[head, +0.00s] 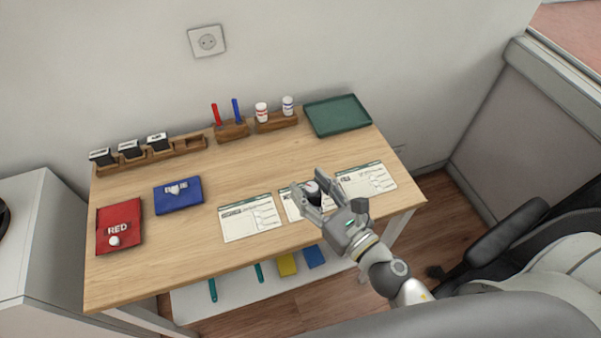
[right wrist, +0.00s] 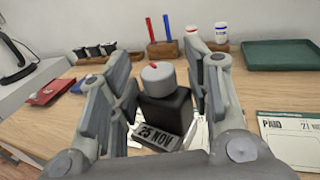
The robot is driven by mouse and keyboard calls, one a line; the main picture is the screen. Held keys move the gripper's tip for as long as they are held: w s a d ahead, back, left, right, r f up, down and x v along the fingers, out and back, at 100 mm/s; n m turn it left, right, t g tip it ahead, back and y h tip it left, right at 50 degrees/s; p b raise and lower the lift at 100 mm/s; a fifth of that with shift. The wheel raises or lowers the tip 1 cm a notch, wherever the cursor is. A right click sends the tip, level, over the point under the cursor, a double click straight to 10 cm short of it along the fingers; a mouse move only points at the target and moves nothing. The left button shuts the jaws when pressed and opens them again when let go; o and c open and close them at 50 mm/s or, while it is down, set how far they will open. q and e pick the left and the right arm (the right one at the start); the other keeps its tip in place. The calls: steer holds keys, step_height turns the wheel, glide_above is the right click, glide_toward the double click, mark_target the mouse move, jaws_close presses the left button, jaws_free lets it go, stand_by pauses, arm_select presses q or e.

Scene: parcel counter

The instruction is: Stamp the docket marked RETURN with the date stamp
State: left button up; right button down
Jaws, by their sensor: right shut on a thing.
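My right gripper (head: 322,190) is shut on the date stamp (right wrist: 166,105), a black block with a grey round knob and a plate reading "25 NOV". The stamp looks upright between the fingers, over the middle docket (head: 290,206); I cannot tell whether it touches the paper. The gripper and stamp hide much of that docket and its heading. The left docket (head: 250,222) lies uncovered, its heading too small to read. The right docket (head: 378,182) reads "PAID" in the right wrist view (right wrist: 285,125). My left gripper is not in view.
A wooden rack (head: 160,155) holds three black stamps and has an empty slot at its right end. A red pad (head: 119,215) and a blue pad (head: 168,202) lie at left. Pens, two small bottles and a green tray (head: 338,103) stand at the back. The table's middle is clear.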

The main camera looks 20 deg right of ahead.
steer(key=shift+w+a+f+n+g+y+b, duration=0.15)
steer(key=shift+w+f+n+g+y+b, duration=0.2)
steer(key=shift+w+f+n+y+b, duration=0.5)
steer(key=shift+w+a+f+n+g+y+b, duration=0.15)
steer(key=shift+w+f+g+y+b, duration=0.3)
steer(key=shift+f, duration=0.65)
steer(key=shift+w+a+f+n+g+y+b, duration=0.15)
steer(key=shift+w+f+n+y+b, duration=0.3)
steer(key=shift+w+f+y, duration=0.45)
steer(key=shift+s+f+b, duration=0.25)
steer(key=shift+f+b, duration=0.05)
steer(key=shift+f, duration=0.25)
step_height(320, 180, up, 6)
steer(key=p, duration=0.5)
steer(key=shift+r, duration=0.1)
